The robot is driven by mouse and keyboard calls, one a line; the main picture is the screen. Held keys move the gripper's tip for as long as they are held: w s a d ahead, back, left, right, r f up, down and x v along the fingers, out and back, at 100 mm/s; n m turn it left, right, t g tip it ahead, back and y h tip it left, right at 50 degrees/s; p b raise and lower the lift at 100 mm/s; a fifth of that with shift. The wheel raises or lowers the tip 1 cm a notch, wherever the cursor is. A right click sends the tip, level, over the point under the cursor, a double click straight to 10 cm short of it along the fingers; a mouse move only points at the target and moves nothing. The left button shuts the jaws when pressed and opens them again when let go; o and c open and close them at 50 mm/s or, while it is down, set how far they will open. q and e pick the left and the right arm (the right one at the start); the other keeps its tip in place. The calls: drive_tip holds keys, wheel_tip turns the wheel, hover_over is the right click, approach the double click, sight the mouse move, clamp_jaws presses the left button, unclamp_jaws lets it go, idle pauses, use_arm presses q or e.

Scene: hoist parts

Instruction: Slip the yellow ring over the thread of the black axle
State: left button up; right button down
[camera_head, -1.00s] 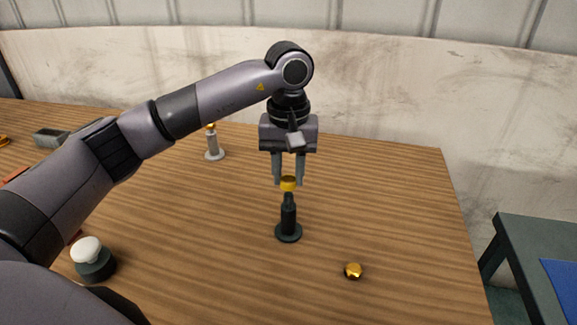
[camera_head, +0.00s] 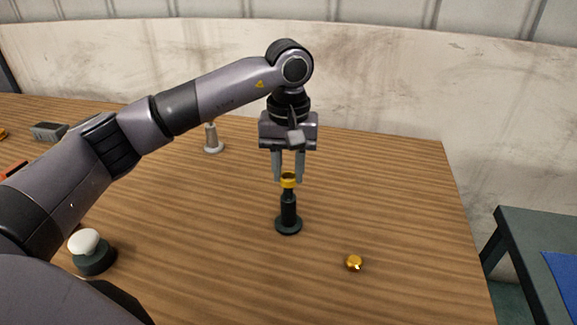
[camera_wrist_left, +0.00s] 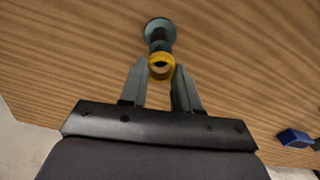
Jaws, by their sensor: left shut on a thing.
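The black axle (camera_head: 289,210) stands upright on its round base in the middle of the wooden table. My left gripper (camera_head: 288,181) points straight down above it and is shut on the yellow ring (camera_head: 288,183). The ring sits at the very top of the axle, in line with it. In the left wrist view the ring (camera_wrist_left: 161,73) is between the fingertips with a dark centre, and the axle (camera_wrist_left: 158,40) runs on beyond it. I cannot tell how far the thread is inside the ring. My right gripper is not in view.
A gold nut (camera_head: 354,263) lies right of the axle. A light metal pin (camera_head: 212,140) stands behind, left. A white knob on a dark base (camera_head: 85,243) stands front left, and a grey block (camera_head: 48,131) lies far left. The table right of the axle is mostly clear.

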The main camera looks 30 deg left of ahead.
use_arm(q)
drive_tip(key=shift+f+b, duration=0.7)
drive_tip(key=shift+f, duration=0.35)
idle(0.5)
drive_tip(key=o, duration=1.1)
drive_tip(key=shift+r, duration=0.1)
wheel_tip(320, 180, up, 6)
drive_tip(key=shift+r, duration=0.5)
